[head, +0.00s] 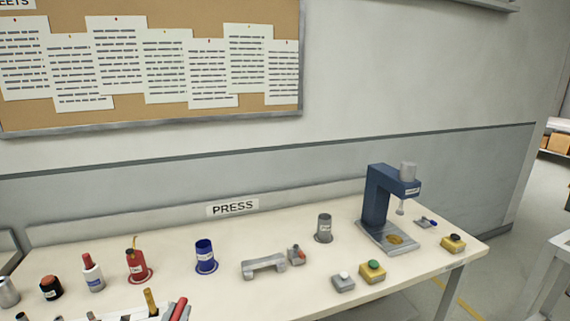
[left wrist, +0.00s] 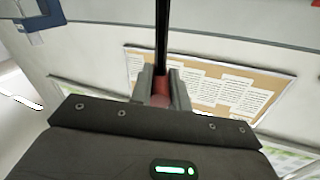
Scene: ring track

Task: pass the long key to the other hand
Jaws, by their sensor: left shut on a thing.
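In the left wrist view, my left gripper (left wrist: 162,88) is shut on a long thing with a straight black shaft and a red part between the fingers, which I take to be the long key (left wrist: 162,40). The shaft runs up out of the top of the picture, so its far end is hidden. Neither gripper can be made out clearly in the head view. My right gripper shows in no view.
On the bench (head: 310,240) stand a blue press (head: 377,200), a grey bracket (head: 264,265), a grey cylinder (head: 324,228), a blue cup (head: 205,256), a red can (head: 137,262) and button boxes (head: 372,271). A pinboard (head: 200,118) hangs behind. Red and brass-coloured handles show at the bottom.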

